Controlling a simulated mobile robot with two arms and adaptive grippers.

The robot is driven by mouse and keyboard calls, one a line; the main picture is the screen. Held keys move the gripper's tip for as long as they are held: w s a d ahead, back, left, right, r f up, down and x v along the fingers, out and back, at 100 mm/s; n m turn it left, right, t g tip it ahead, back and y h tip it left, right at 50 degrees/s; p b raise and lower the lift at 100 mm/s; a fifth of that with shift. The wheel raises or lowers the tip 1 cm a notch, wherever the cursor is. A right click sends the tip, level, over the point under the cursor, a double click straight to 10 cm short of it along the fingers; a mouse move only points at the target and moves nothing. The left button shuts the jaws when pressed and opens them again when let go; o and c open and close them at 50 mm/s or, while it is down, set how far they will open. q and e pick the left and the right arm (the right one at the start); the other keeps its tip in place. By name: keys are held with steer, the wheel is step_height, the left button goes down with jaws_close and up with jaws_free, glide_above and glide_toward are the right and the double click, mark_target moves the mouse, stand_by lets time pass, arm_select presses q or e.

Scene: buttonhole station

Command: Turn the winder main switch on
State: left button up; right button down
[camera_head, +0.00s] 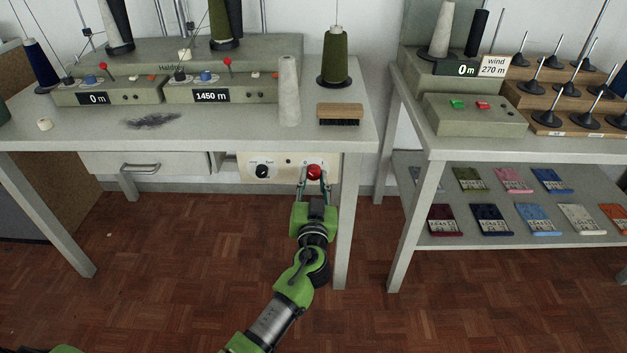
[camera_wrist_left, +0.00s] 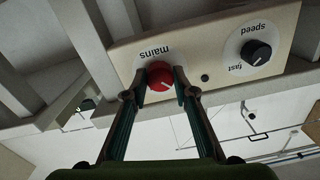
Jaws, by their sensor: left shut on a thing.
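The winder main switch is a red round knob (camera_head: 314,172) on a cream panel (camera_head: 289,161) under the front edge of the left table. My right gripper is in neither view.
A black speed knob (camera_head: 262,171) is on the same panel, left of the red one. A table leg (camera_head: 349,220) stands close to the right of my left gripper. A brush (camera_head: 340,112) and a grey cone (camera_head: 289,90) stand on the tabletop above.

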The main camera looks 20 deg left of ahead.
arm_select(q)
steer(key=shift+f+m+b, duration=0.1)
steer(key=shift+m+b, duration=0.25)
steer(key=shift+m, duration=1.25)
steer(key=shift+m+b, duration=0.3)
steer(key=shift+m, duration=0.7)
steer(key=m, duration=0.2)
steer(key=shift+m, duration=0.3)
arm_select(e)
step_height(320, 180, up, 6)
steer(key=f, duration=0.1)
arm_select(q)
steer(key=m, duration=0.2)
steer(key=shift+a+m, duration=0.1)
steer(key=shift+m, duration=0.3)
steer(key=m+p, duration=0.1)
steer(key=m, duration=0.1)
steer(key=shift+r+m, duration=0.2)
steer(key=shift+m, duration=0.2)
steer(key=shift+m+p, duration=0.75)
steer(key=shift+m, duration=1.55)
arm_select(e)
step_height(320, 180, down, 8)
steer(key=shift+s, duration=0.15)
arm_select(q)
steer(key=shift+f, duration=0.1)
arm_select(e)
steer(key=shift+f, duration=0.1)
